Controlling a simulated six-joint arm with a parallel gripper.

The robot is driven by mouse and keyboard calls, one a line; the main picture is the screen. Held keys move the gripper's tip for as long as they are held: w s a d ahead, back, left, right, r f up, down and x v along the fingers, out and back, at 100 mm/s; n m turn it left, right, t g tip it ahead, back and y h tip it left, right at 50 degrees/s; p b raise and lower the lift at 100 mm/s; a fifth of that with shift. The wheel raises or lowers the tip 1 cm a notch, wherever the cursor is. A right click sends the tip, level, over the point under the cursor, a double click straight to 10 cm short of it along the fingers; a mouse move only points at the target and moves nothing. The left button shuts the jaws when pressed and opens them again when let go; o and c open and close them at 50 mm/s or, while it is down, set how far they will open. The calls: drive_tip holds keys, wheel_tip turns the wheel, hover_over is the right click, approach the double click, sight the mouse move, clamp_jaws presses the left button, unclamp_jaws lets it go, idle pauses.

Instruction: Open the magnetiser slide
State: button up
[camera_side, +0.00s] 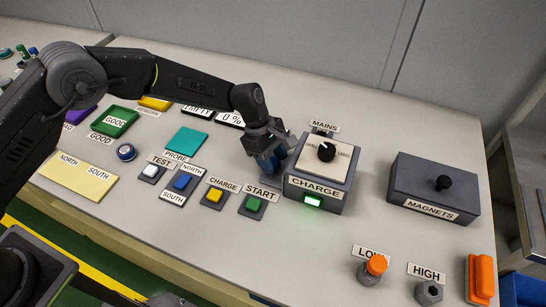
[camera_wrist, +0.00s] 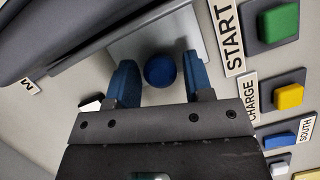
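In the wrist view a blue ball knob (camera_wrist: 160,70) sits at a light grey plate (camera_wrist: 203,22), which I take to be the magnetiser slide. My gripper (camera_side: 270,164) is low over the bench, just left of the grey CHARGE box (camera_side: 312,192). Its two blue fingers are apart, one on each side of the knob, with visible gaps to it. I cannot tell how far down the knob they reach. In the side view my gripper hides the knob and most of the slide.
The START button (camera_side: 253,204) and yellow CHARGE button (camera_side: 214,195) stand in front of my gripper. The MAINS switch is behind the box; the MAGNETS box (camera_side: 433,188) is to the right.

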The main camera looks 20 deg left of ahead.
clamp_jaws()
drive_tip(key=a, duration=1.1)
drive_tip(key=shift+a, duration=0.2)
drive_tip(key=shift+o, duration=1.3)
unclamp_jaws()
drive_tip(key=shift+r, duration=0.1)
drive_tip(key=v, duration=1.3)
drive_tip(key=shift+a+r, duration=0.15)
drive_tip(key=shift+r, duration=0.1)
drive_tip(key=shift+r, duration=0.1)
